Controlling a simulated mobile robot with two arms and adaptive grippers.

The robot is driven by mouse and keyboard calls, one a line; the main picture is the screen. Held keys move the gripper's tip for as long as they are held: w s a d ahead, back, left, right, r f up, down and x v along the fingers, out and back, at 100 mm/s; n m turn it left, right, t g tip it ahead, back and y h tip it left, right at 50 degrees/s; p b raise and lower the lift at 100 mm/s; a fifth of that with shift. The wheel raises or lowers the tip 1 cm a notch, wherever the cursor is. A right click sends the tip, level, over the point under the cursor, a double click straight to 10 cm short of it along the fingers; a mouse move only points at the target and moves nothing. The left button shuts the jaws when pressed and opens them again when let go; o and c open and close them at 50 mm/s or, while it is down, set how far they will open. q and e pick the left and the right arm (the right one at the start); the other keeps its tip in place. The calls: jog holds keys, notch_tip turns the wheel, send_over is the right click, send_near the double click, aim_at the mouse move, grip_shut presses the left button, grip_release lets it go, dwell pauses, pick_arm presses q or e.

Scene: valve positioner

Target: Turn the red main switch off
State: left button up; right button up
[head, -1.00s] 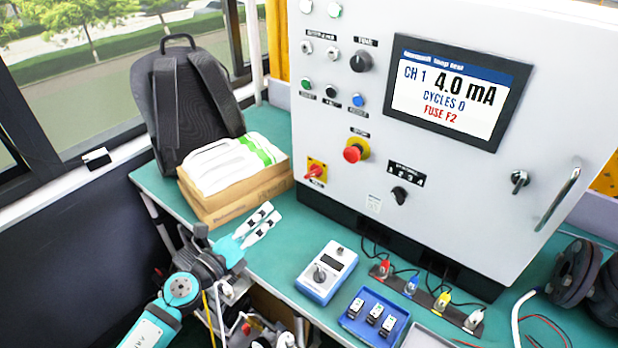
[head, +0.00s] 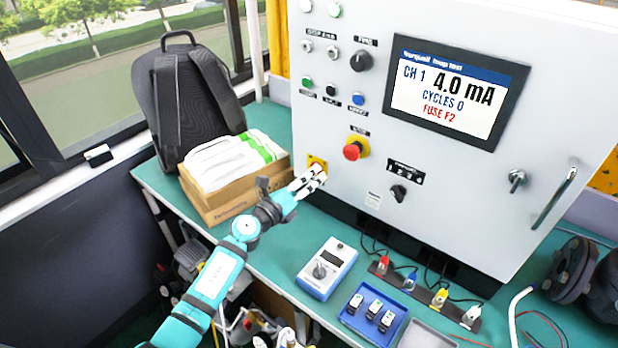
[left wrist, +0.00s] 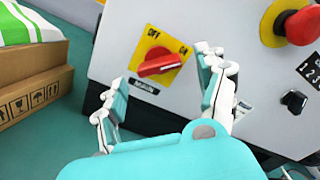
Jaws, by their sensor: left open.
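The red main switch (left wrist: 158,64) sits on a yellow plate (left wrist: 172,46) low on the grey cabinet's front. In the left wrist view its plate reads OFF at upper left and ON at upper right, and the handle lies nearly level, tilted slightly up to the right. My left gripper (left wrist: 168,92) is open, with one finger on each side of the switch in that view. It does not visibly grip it. In the head view my left gripper (head: 308,182) covers most of the switch, and only part of the yellow plate (head: 317,161) shows.
The red emergency button (head: 352,151) and a black selector (head: 398,193) are to the right of the switch. Cardboard boxes (head: 232,199) and a backpack (head: 185,100) stand left of the gripper. A blue-white meter (head: 327,268) lies on the green bench below.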

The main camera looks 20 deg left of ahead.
pick_arm(q)
jog(key=shift+w+d, duration=0.25)
jog(key=shift+w, duration=0.4)
jog(key=c, duration=1.2)
jog(key=shift+o, duration=0.2)
